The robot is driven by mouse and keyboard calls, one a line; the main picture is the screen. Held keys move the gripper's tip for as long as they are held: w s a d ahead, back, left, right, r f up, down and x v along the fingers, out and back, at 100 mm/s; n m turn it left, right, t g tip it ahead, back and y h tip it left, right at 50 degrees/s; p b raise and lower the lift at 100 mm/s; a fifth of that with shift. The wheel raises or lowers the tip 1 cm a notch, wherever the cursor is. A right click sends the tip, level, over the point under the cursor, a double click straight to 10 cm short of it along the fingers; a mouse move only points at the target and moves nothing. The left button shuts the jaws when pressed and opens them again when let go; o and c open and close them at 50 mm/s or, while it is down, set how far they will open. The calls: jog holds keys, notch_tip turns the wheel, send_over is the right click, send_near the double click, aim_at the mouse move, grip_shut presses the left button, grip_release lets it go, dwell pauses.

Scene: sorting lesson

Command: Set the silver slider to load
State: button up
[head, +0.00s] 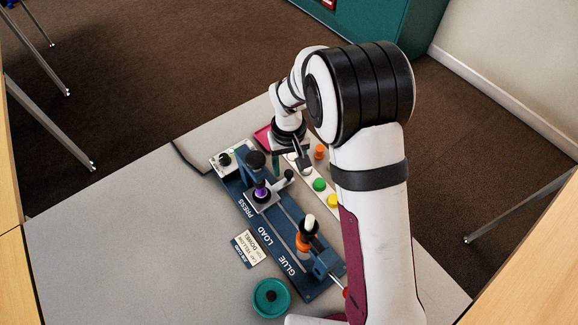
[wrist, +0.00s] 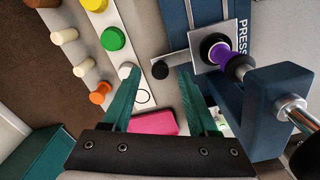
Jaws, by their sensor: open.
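The silver slider (head: 264,200) is a flat metal plate on the blue board (head: 312,292), beside the PRESS label. A thin bar runs from it to a black knob (head: 289,174). A purple piece (head: 261,189) sits on the plate. In the wrist view the slider plate (wrist: 198,62) is at upper right, and its black knob (wrist: 160,70) appears between the fingertips. My gripper (wrist: 158,76) is open and empty, its teal fingers on either side of the knob; I cannot tell whether they touch it. The LOAD label (head: 265,236) is at the board's middle.
A pink tray (wrist: 153,122) lies below the fingers in the wrist view. A teal round container (head: 270,297) and a card (head: 248,250) are at front left.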

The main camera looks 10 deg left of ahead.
jog(key=shift+f, duration=0.9)
grip_shut()
dwell(0.8)
